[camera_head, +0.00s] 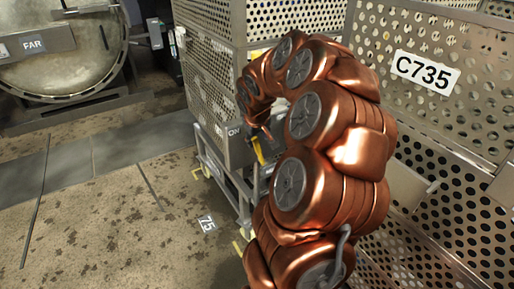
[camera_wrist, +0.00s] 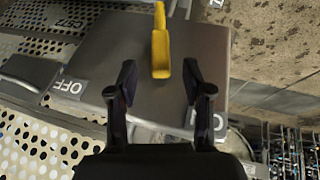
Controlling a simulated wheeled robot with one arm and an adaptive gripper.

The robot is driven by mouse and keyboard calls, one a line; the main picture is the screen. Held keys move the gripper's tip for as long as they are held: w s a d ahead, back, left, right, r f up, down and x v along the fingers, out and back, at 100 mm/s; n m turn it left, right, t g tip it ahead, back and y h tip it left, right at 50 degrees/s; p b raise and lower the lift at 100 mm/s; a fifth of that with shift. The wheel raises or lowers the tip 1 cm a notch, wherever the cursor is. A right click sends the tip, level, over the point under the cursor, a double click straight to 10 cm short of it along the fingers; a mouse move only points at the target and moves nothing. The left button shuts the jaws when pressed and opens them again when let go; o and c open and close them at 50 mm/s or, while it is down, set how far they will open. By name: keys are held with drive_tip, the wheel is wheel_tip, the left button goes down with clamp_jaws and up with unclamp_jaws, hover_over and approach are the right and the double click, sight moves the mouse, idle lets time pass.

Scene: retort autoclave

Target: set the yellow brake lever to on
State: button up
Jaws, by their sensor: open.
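The yellow brake lever (camera_wrist: 160,48) shows in the wrist view in front of a grey metal plate (camera_wrist: 110,45). Its wide end lies ahead of the gap between my fingertips. My gripper (camera_wrist: 158,78) is open, with one dark finger on each side of that gap and nothing held. An OFF label (camera_wrist: 70,87) is at the plate's left edge. In the head view a short piece of the yellow lever (camera_head: 258,150) shows beside the box with the ON label (camera_head: 234,132). My copper arm hides most of the lever and my gripper there.
Perforated metal crates stand close by, one marked C735 (camera_head: 425,72) at the right. The wheeled cart frame (camera_head: 225,180) is below the lever. A round vessel door marked FAR (camera_head: 60,60) is at the back left. The stained floor (camera_head: 110,215) at left is clear.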

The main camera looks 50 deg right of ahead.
sight(257, 145)
drive_tip(key=shift+x, duration=3.3)
drive_tip(key=shift+c, duration=0.4)
clamp_jaws()
